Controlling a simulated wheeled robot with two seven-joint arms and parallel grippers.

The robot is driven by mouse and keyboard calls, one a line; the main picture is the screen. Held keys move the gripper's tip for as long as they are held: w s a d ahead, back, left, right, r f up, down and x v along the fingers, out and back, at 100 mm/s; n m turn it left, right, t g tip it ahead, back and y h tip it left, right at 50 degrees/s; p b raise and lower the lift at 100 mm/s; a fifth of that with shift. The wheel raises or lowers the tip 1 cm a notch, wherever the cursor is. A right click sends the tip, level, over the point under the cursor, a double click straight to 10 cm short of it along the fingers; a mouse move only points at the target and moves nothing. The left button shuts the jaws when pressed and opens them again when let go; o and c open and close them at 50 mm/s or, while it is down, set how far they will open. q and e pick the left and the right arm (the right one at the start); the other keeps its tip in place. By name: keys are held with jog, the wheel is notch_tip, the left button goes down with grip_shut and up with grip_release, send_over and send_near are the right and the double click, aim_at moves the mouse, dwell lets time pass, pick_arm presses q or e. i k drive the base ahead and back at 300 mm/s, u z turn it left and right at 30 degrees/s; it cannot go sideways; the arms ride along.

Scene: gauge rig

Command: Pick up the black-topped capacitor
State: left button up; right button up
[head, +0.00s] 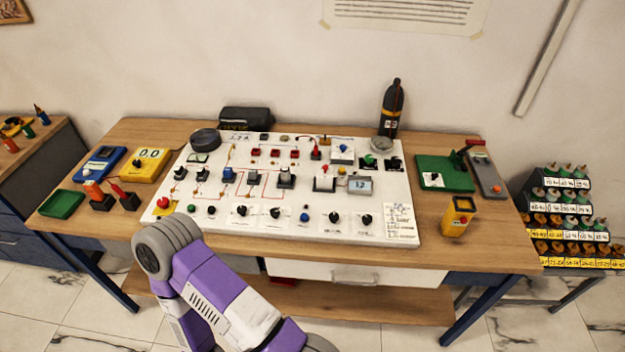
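I cannot pick out the black-topped capacitor with certainty. Small parts with green, orange and dark tops stand in rows on a stepped rack (571,262) at the right. They are too small to tell apart. Several small black-topped parts also sit on the white panel (290,240) on the table, and some look like knobs. No gripper fingers show. One of my arms, purple and white, rises from the bottom centre and ends in a grey rounded joint at the table's front edge.
The wooden table (480,257) also holds a yellow meter (147,164), a green tray (63,204), a dark bottle (391,108), a green board (445,174) and a yellow device (458,217). A floor gap separates table and rack. Bare wood lies at the table's front right.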

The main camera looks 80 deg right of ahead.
aim_at(285, 173)
jog(key=z, duration=1.4)
